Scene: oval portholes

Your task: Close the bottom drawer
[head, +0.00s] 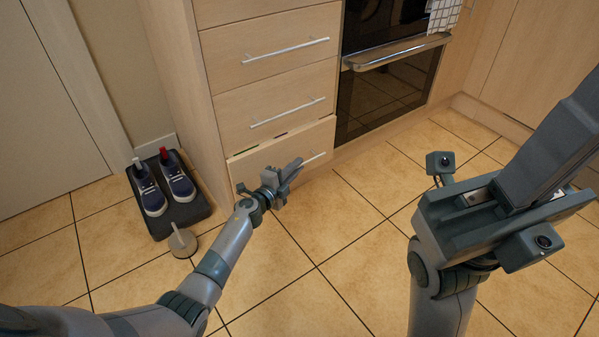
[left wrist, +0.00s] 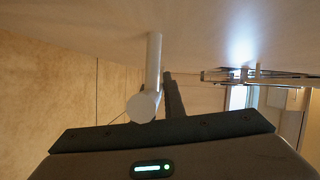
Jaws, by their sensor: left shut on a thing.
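The bottom drawer (head: 250,163) is the lowest of the wooden drawer fronts in the head view. It stands out a little from the cabinet, with a narrow gap along its top edge. Its pale bar handle (head: 315,157) shows to the right of my left gripper (head: 293,170). That gripper is at the drawer front, shut on the handle. In the left wrist view the handle (left wrist: 153,75) runs beside a dark finger (left wrist: 173,95); the other finger is not clear. My right gripper (head: 535,165) is large and close at the right, away from the drawer; its fingertips are out of frame.
Two upper drawers (head: 270,95) look closed. An oven (head: 385,90) with a bar handle is to their right. A dark tray (head: 160,222) with blue shoes (head: 165,185) and a grey cone-shaped thing (head: 182,240) are on the floor at left. The middle tiles are clear.

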